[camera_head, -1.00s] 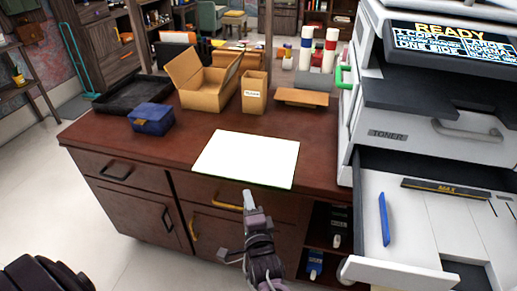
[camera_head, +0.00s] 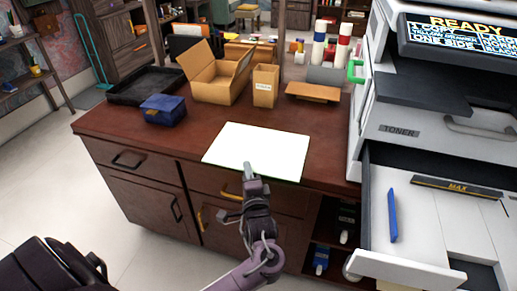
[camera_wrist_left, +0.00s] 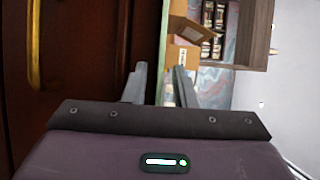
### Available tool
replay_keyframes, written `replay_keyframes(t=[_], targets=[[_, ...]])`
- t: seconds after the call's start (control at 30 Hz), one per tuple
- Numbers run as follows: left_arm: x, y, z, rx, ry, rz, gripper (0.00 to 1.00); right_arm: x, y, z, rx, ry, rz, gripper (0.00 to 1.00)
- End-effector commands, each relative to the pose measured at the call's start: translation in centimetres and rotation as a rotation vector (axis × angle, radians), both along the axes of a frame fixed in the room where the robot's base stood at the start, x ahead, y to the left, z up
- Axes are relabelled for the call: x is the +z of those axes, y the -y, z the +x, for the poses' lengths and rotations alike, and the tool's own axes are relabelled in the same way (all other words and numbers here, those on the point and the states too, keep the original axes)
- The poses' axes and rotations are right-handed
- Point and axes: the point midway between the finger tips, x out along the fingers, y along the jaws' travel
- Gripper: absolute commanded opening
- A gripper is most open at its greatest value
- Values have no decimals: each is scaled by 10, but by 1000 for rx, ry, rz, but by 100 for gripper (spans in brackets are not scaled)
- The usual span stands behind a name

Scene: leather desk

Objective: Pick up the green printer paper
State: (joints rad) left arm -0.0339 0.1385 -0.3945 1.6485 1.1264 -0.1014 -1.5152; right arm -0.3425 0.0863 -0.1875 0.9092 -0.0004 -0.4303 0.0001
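The printer paper (camera_head: 257,149) is a flat sheet lying on the dark red-brown desk near its front edge. Its top looks white, with a thin green line along its edge. My left gripper (camera_head: 249,170) is at the front of the desk, its tip overlapping the paper's front edge in the head view. I cannot tell whether it touches the paper. My right gripper is not in view.
A copier with an open drawer (camera_head: 420,215) stands at the right. On the desk (camera_head: 190,143) are a blue box (camera_head: 163,110), an open cardboard box (camera_head: 215,85), a cardboard holder (camera_head: 265,86) and a black tray (camera_head: 145,86). The yellow drawer handle (camera_head: 200,221) lies left of the gripper.

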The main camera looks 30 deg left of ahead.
Motion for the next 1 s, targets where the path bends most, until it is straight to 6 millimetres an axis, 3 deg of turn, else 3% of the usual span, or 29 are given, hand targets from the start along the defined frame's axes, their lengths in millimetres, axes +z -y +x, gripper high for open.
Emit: replay_keyframes(t=[0.03,0.17,0.67,0.87,1.0], targets=[[0,0,0,0,0,0,18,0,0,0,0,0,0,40],[0,0,0,0,0,0,1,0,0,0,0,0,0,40],[3,0,0,0,3,0,0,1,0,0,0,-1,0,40],[22,0,0,0,6,-1,0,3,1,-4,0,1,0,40],[51,0,0,0,9,-1,0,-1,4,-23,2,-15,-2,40]])
